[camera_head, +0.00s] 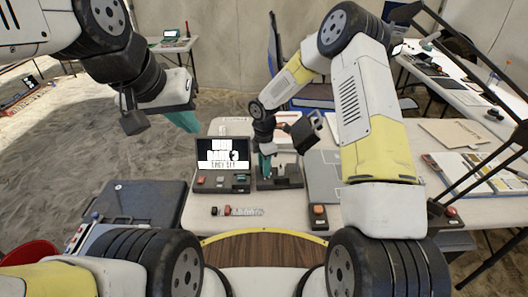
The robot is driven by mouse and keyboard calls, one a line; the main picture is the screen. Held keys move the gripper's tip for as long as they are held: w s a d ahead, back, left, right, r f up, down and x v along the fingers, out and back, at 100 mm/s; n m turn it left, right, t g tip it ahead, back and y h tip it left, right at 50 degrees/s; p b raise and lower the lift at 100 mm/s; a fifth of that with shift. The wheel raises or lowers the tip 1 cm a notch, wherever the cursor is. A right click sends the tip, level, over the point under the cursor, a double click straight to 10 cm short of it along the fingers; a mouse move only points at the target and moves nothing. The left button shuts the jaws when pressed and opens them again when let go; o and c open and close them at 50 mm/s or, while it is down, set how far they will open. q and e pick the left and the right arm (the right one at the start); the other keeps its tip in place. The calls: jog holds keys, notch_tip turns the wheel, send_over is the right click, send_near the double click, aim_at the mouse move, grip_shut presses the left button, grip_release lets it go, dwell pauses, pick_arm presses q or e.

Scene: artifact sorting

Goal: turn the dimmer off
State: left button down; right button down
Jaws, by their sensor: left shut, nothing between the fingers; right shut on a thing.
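A small dark control box (292,183), which looks like the dimmer, stands on the table just right of the screen panel. My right gripper (265,168) reaches down to the left part of this box. Its teal fingers are shut on a control there, and they hide most of that control, so its setting cannot be told. My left gripper (188,122) is shut and empty. It hangs in the air to the left of the table, well apart from the box.
A red button box (318,216) and a small strip with a red part (240,211) lie nearer me. A dark case (140,205) is at left. Grey folders (322,172) lie right of the box.

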jog(key=shift+n, duration=0.7)
jog(key=c, duration=1.2)
grip_release()
jog(key=shift+o, duration=0.2)
jog(key=shift+r, duration=0.1)
notch_tip(320, 180, up, 8)
jog(key=shift+f, duration=0.2)
